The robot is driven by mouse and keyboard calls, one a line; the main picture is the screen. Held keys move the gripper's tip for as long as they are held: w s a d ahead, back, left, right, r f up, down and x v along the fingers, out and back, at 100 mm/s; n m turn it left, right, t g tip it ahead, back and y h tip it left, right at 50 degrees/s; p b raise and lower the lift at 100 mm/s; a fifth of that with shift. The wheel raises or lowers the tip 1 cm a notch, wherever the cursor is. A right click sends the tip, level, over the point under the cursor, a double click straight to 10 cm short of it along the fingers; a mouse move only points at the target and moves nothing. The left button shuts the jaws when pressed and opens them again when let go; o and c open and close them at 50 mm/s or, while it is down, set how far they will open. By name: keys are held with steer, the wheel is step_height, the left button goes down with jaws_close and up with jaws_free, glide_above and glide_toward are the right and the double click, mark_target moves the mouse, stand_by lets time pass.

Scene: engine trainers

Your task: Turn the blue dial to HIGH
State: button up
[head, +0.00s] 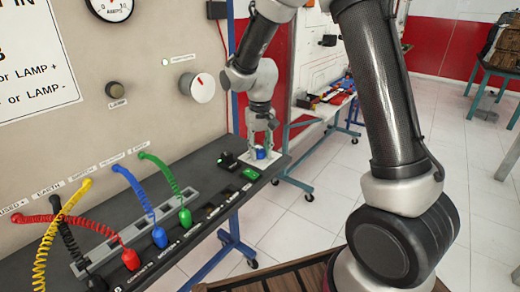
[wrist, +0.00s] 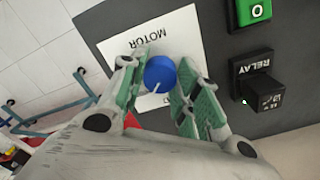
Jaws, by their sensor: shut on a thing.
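The blue dial (wrist: 160,74) sits on a white plate (wrist: 188,27) marked MOTOR, with a pale pointer line on its side. In the head view the dial (head: 261,153) shows at the right end of the black bench panel. My gripper (wrist: 160,88) points down over the dial, with its green-padded fingers on either side of it. It is shut on the dial. In the head view my gripper (head: 261,140) covers part of the plate. The scale words on the plate are mostly hidden by the fingers, so the setting cannot be read.
A black relay (wrist: 258,83) and a green button (wrist: 252,10) stand beside the plate. Coloured plugs on coiled leads (head: 158,236) occupy the bench's left part. A white dial (head: 202,87) is on the upright panel. Open floor lies right of the bench.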

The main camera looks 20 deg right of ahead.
mark_target(260, 151)
steer(key=shift+m, duration=1.5)
steer(key=o, duration=1.1)
steer(key=shift+c, duration=0.2)
steer(key=shift+r, duration=0.1)
step_height(260, 151, up, 12)
